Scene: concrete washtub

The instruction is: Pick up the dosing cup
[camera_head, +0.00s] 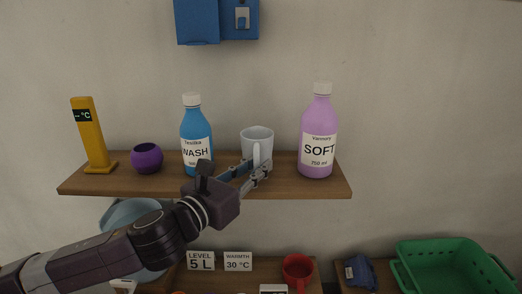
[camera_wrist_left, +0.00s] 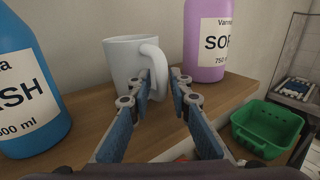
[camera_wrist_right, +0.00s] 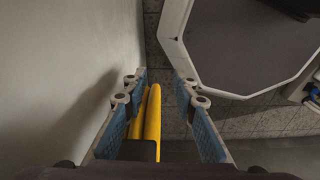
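A white cup with a handle, which I take as the dosing cup (camera_head: 257,142), stands upright on the wooden shelf (camera_head: 120,182), between the blue WASH bottle (camera_head: 196,137) and the lilac SOFT bottle (camera_head: 318,135). My left gripper (camera_head: 255,172) is in front of the cup. In the left wrist view the cup (camera_wrist_left: 124,62) has its handle toward me, and the fingers of my left gripper (camera_wrist_left: 162,78) are parted, with the handle between their tips. I cannot tell whether a finger touches it. My right gripper (camera_wrist_right: 158,82) is open and away from the shelf.
A purple round pot (camera_head: 147,158) and a yellow thermometer stand (camera_head: 90,135) are on the shelf's left side. Below are a red mug (camera_head: 298,271), label cards (camera_head: 201,261) and a green basket (camera_head: 450,269). A yellow object (camera_wrist_right: 152,121) shows beyond the right fingers.

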